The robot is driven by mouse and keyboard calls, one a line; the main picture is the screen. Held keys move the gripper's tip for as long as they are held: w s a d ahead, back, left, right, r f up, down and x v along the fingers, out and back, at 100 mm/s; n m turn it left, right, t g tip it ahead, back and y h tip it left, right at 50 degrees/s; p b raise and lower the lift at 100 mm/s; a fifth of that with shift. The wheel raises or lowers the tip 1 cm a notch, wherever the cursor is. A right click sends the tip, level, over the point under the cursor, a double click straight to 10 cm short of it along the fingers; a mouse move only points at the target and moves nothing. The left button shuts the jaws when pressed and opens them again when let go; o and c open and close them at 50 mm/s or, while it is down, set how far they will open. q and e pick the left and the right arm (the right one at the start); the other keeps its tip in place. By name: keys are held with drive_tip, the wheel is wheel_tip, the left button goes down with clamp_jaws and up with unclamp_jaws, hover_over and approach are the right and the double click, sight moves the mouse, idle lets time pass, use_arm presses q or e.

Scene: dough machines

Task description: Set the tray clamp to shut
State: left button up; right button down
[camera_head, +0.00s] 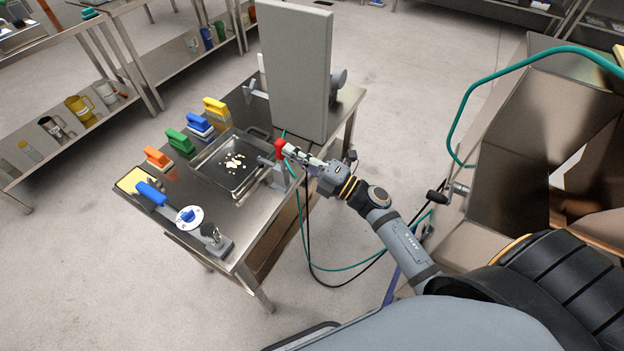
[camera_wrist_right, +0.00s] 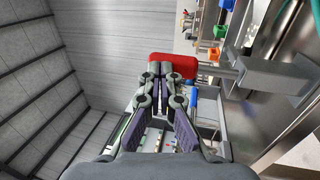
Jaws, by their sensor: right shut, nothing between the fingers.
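The tray clamp (camera_head: 277,178) is a metal fitting with a red handle (camera_head: 280,147), at the right edge of the metal table beside the tray (camera_head: 212,178). The tray holds pale crumbs. My right gripper (camera_head: 291,151) is at the red handle, on its right side. In the right wrist view the fingers (camera_wrist_right: 164,85) are shut and empty, with their tips at the red handle (camera_wrist_right: 178,62). They seem to touch it, but I cannot tell for sure. A metal arm (camera_wrist_right: 222,72) runs from the handle to the right. My left gripper is not in view.
Orange (camera_head: 157,157), green (camera_head: 180,141), blue (camera_head: 199,123) and yellow (camera_head: 214,106) handled tools line the table's far side. A tall grey panel (camera_head: 296,65) stands at the back. A blue-handled lever (camera_head: 152,194) and a dial (camera_head: 189,217) are in front. Hoses hang beside the table.

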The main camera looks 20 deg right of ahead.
drive_tip(key=v, duration=0.7)
drive_tip(key=shift+s+d, duration=0.15)
idle(0.5)
